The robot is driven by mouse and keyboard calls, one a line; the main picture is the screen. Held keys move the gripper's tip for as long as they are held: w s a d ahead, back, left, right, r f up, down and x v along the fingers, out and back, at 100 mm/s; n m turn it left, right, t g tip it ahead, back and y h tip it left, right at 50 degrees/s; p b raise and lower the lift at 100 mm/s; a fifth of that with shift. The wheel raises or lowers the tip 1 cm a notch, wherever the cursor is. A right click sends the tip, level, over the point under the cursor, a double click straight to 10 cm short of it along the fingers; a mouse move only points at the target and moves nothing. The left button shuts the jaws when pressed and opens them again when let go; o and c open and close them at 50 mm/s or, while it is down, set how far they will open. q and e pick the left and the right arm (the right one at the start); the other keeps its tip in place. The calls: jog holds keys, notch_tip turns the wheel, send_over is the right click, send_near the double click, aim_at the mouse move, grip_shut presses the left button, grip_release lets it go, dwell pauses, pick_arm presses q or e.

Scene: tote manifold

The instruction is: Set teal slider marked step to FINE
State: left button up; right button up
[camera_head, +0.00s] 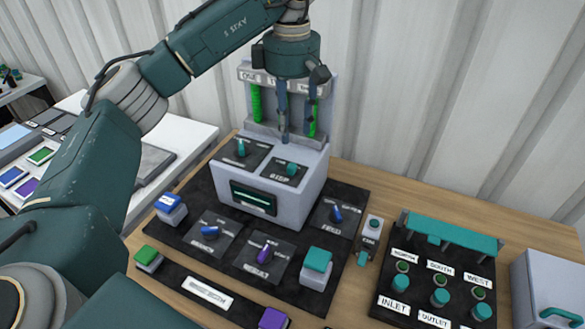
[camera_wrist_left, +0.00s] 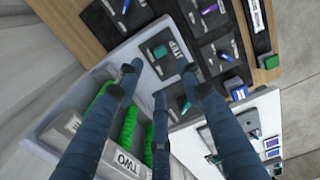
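The teal slider marked STEP (camera_head: 291,169) sits on a dark plate on top of the grey console (camera_head: 292,200). It also shows in the left wrist view (camera_wrist_left: 159,51), with the STEP label beside it. The other words on its plate are too small to read, so its setting cannot be told. My left gripper (camera_head: 297,136) points down above the rear of the console, behind and above the slider. Its fingers (camera_wrist_left: 160,78) are spread and hold nothing, and the slider appears beyond their tips. My right gripper is not in view.
A second teal control (camera_head: 241,148) sits left of the slider. A rack with green columns (camera_head: 256,104) stands close behind my fingers. Blue and purple knobs (camera_head: 264,254) surround the console's base. A valve panel (camera_head: 437,270) stands at right.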

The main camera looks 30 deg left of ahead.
aim_at(291, 165)
pick_arm(q)
notch_tip(291, 165, down, 3)
jog(key=shift+s+f, duration=0.1)
jog(key=shift+s, duration=0.05)
notch_tip(291, 165, down, 6)
jog(key=shift+f+p, duration=0.25)
jog(key=shift+p, duration=0.55)
jog(key=shift+f, duration=0.5)
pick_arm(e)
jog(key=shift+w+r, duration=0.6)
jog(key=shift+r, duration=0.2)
pick_arm(q)
jog(key=shift+c, duration=0.3)
grip_shut()
jog(key=shift+a, duration=0.1)
